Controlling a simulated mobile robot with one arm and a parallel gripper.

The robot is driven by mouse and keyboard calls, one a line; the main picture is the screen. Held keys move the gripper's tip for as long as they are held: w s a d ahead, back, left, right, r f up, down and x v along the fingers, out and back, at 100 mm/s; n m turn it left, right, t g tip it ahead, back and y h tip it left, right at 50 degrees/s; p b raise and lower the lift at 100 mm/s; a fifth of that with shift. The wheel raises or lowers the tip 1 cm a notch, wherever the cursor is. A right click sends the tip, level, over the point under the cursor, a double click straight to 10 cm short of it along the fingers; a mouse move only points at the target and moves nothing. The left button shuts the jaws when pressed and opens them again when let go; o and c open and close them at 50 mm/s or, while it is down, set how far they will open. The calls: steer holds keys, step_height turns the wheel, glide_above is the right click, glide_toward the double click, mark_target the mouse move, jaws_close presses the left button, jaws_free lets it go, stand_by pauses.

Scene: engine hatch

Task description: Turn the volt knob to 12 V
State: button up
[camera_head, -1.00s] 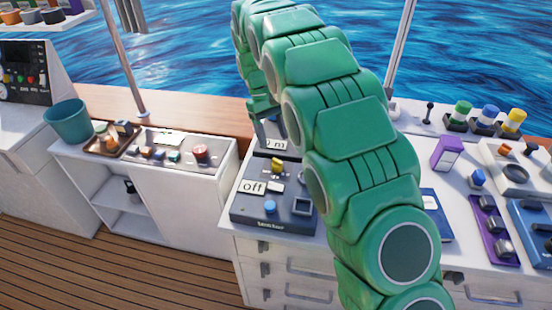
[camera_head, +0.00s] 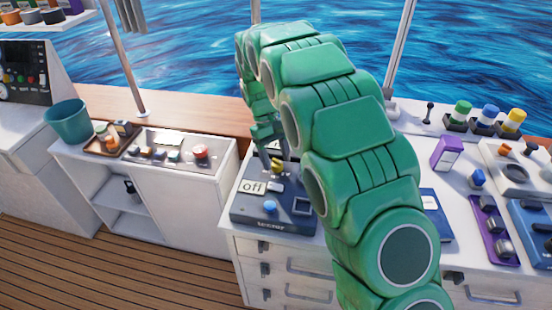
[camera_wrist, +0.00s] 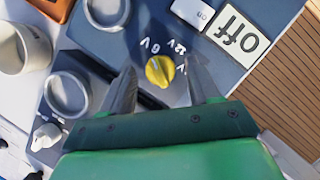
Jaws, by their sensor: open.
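The yellow volt knob (camera_wrist: 160,71) is on a dark blue panel (camera_head: 247,212). White marks including 6 V and 12 V are printed beside it in the wrist view; its pointer direction is not clear to me. The knob also shows in the head view (camera_head: 278,165), just beside my gripper (camera_head: 268,158). In the wrist view my gripper (camera_wrist: 159,76) is open, with one finger on each side of the knob. I cannot tell whether either finger touches it. An "off" sign (camera_wrist: 238,35) lies on the same panel.
In the wrist view, round grey parts (camera_wrist: 68,93) and a white cup-like part (camera_wrist: 22,48) lie to the left. A purple box (camera_head: 447,153) stands to the right.

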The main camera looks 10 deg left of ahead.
steer(key=shift+f, duration=0.35)
steer(key=shift+s+d, duration=0.1)
steer(key=c, duration=1)
steer(key=shift+m, duration=0.3)
steer(key=m+y, duration=0.1)
steer(key=m, duration=0.1)
steer(key=m+g+y, duration=0.1)
steer(key=m, duration=0.2)
steer(key=shift+d, duration=0.15)
steer(key=m+y, duration=0.1)
steer(key=m, duration=0.2)
steer(key=m+y, duration=0.1)
steer(key=m, duration=0.2)
steer(key=shift+d, duration=0.15)
